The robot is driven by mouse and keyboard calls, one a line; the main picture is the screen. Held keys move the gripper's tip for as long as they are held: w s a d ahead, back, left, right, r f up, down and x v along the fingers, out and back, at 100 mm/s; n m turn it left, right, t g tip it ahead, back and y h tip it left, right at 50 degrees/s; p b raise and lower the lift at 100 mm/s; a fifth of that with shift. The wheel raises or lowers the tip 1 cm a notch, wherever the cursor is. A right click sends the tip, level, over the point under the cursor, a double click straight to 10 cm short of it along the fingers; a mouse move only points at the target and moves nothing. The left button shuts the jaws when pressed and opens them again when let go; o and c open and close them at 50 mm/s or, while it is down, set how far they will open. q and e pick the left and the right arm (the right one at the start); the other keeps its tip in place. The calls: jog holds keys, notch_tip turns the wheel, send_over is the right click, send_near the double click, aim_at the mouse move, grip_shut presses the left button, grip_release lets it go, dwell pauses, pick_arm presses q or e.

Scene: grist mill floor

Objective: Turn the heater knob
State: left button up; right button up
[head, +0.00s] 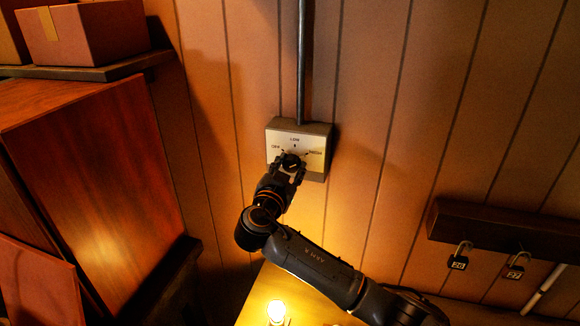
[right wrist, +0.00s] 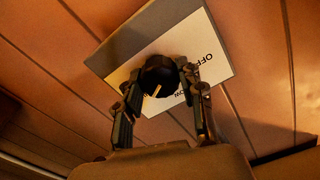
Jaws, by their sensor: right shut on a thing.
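The heater control box (head: 318,128) is on the plank wall, with a pale face plate lettered OFF, LOW and a partly hidden word at right. Its round black knob (head: 291,160) is at the middle of the plate. My right gripper (head: 290,168) reaches up from below and is shut on the knob. In the right wrist view, the two fingers clasp the black knob (right wrist: 158,76) from both sides, and a pale pointer line shows on it. The plate (right wrist: 205,50) there shows OFF and part of LOW. My left gripper is not in view.
A dark conduit (head: 301,60) runs up from the box. A wooden cabinet (head: 90,180) and a shelf with boxes (head: 90,35) stand at left. Padlocks (head: 459,262) hang from a dark rail at right. A lit bulb (head: 277,311) is below. The wall around the box is clear.

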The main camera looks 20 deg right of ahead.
jog(key=shift+f+n+b, duration=0.25)
jog(key=shift+n+b, duration=0.45)
jog(key=shift+b, duration=1.4)
jog(key=shift+f+n+b, duration=0.2)
jog(key=shift+n+b, duration=0.5)
jog(key=shift+b, duration=1.35)
jog(key=shift+r+n+b, duration=0.15)
jog(key=shift+n+b, duration=0.2)
jog(key=shift+n, duration=0.15)
jog(key=shift+r+n, duration=0.25)
jog(key=shift+n, duration=0.65)
jog(key=n, duration=0.3)
jog(key=shift+n+p, duration=0.35)
jog(key=shift+n, duration=0.05)
jog(key=n+p, duration=0.2)
jog(key=n, duration=0.2)
jog(key=shift+r, duration=0.15)
jog(key=n+p, duration=0.4)
jog(key=n, duration=0.2)
jog(key=shift+n, duration=0.4)
jog(key=shift+n+p, duration=1)
jog(key=shift+n, duration=0.9)
